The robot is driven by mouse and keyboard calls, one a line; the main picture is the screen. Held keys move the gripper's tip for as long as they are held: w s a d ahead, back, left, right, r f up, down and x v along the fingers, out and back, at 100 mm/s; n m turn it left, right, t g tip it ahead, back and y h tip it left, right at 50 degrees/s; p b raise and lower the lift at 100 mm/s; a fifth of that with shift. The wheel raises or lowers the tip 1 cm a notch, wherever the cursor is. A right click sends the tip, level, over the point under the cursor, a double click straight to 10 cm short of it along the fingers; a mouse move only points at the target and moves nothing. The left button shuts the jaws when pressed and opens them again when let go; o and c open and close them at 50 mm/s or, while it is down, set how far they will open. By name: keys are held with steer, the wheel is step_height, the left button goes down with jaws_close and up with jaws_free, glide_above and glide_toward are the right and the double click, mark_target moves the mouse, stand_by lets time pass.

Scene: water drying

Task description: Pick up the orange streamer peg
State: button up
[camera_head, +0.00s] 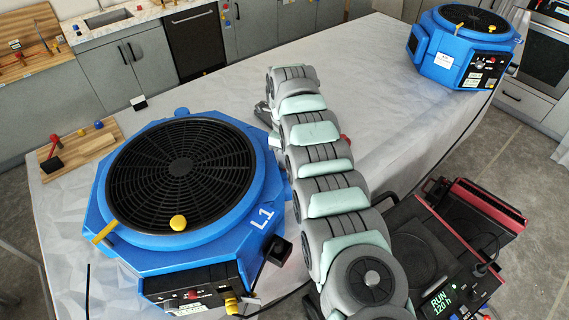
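A flat yellow-orange peg-like piece (105,231) sticks out at the lower left rim of the blue air mover marked L1 (262,218); it is the closest match to an orange streamer peg, but I cannot tell for sure. A yellow ball-shaped knob (178,222) sits on the front of its black round grille. My arm reaches up the middle, right of the air mover. My gripper (263,112) is at its far end, apart from the yellow-orange piece, mostly hidden by the arm; its fingers are too small to read.
A wooden board (80,148) with a red-and-black item and small knobs lies at the table's left. A second blue air mover (462,48) stands at the far right. A black device reading RUN (440,300) is at lower right.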

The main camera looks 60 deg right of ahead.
steer(key=shift+c, duration=0.4)
jaws_close()
